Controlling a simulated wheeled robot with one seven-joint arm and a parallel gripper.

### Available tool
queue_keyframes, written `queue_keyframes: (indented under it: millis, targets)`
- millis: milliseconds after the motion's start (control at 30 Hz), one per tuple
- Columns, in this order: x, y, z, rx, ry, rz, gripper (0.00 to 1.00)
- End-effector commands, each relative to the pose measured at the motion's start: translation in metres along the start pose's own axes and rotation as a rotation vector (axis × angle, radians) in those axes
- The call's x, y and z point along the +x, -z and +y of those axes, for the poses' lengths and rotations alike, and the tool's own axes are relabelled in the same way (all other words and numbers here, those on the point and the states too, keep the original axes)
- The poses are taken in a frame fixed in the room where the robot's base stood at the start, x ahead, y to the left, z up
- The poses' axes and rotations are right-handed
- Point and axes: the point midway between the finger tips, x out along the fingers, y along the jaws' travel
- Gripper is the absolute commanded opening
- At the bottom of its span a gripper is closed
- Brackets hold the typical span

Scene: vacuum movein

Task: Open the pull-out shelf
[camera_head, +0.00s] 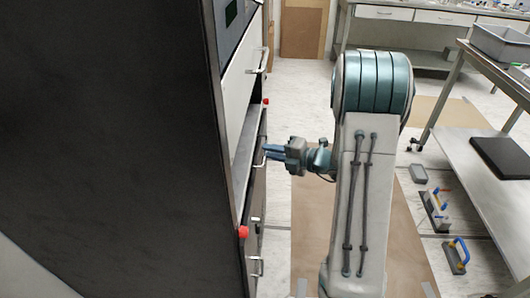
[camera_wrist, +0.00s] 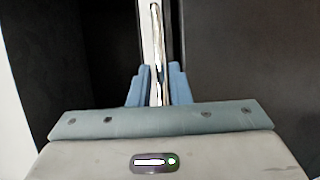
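The pull-out shelf (camera_head: 243,150) is the light grey strip in the front of the tall dark cabinet, between two red knobs. A thin metal handle bar (camera_wrist: 157,75) runs upright through the middle of the wrist view. My gripper (camera_head: 268,152) points left at the cabinet front, at the height of the shelf. In the wrist view its two blue fingers (camera_wrist: 158,82) stand on either side of the bar, with a gap showing between them, so it looks open. The head view does not show clearly whether a finger touches the bar.
The dark cabinet (camera_head: 110,150) fills the left. Red knobs (camera_head: 243,232) and another handle (camera_head: 262,62) stick out of its front. A bench (camera_head: 470,150) with a grey bin (camera_head: 503,43) stands at the right. Brown floor sheet lies under my arm; blue-handled tools (camera_head: 457,255) lie at lower right.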

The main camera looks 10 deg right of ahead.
Motion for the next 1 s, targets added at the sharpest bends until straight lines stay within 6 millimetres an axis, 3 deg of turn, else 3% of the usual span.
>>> queue_keyframes:
  millis: [200,533,600,1000]
  targets:
    - [0.021,0.0,-0.001,0.0,0.001,0.0,0.17]
    - [0.024,0.0,0.0,0.0,0.0,-0.001,0.17]
    - [0.024,0.0,0.0,-0.001,0.0,0.0,0.0]
    - [0.018,0.002,0.002,-0.004,-0.001,0.023,0.0]
